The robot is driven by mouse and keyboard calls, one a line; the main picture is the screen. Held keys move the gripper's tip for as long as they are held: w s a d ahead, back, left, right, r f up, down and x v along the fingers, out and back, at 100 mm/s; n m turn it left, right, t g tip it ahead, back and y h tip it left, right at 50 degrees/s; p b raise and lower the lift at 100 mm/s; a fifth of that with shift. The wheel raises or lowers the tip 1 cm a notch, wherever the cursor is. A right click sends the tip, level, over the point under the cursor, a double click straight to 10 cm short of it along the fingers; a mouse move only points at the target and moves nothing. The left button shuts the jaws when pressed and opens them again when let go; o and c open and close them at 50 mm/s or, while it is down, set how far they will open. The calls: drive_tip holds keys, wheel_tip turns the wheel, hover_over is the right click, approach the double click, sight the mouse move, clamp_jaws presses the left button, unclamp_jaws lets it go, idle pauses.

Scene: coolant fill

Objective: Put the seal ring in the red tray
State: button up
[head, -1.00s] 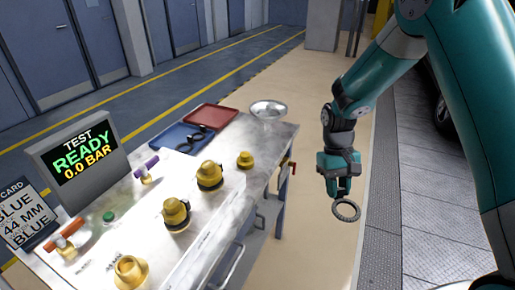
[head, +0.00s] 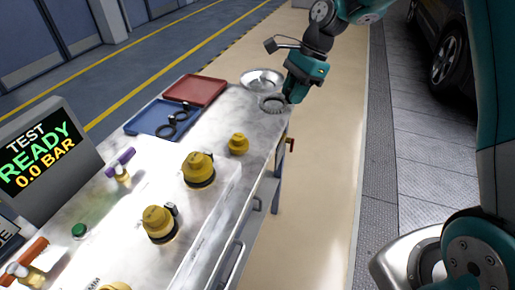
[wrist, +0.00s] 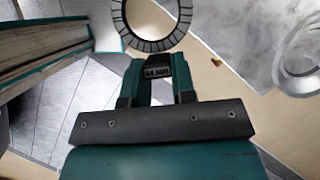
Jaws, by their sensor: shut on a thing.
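My gripper (head: 287,99) is shut on the seal ring (head: 272,105), a grey ridged ring, at the far right end of the workbench. In the wrist view the ring (wrist: 157,46) sticks out past the fingertips (wrist: 157,62), its top cut off by the frame. The ring appears above the bench corner; its exact height cannot be told. The red tray (head: 194,90) lies at the bench's far end, left of my gripper, and looks empty.
A blue tray (head: 140,124) with black rings (head: 180,112) adjoins the red tray. A metal bowl (head: 262,77) stands close behind my gripper. Yellow fittings (head: 198,168) stand along the bench (head: 222,120). A test display (head: 40,155) is at left. Floor right of the bench is clear.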

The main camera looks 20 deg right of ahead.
drive_tip(key=w+a+r+m+t+b, duration=0.1)
drive_tip(key=w+a+r+m+t, duration=0.2)
drive_tip(key=r+m, duration=0.5)
drive_tip(key=shift+m+t+h, duration=0.3)
drive_tip(key=shift+m+h, duration=0.1)
drive_tip(key=shift+m, duration=0.2)
drive_tip(key=f, duration=1.3)
drive_tip(key=a+f+p, duration=0.1)
drive_tip(key=f, duration=0.6)
drive_tip(key=shift+s+f, duration=0.3)
drive_tip(key=shift+f, duration=0.55)
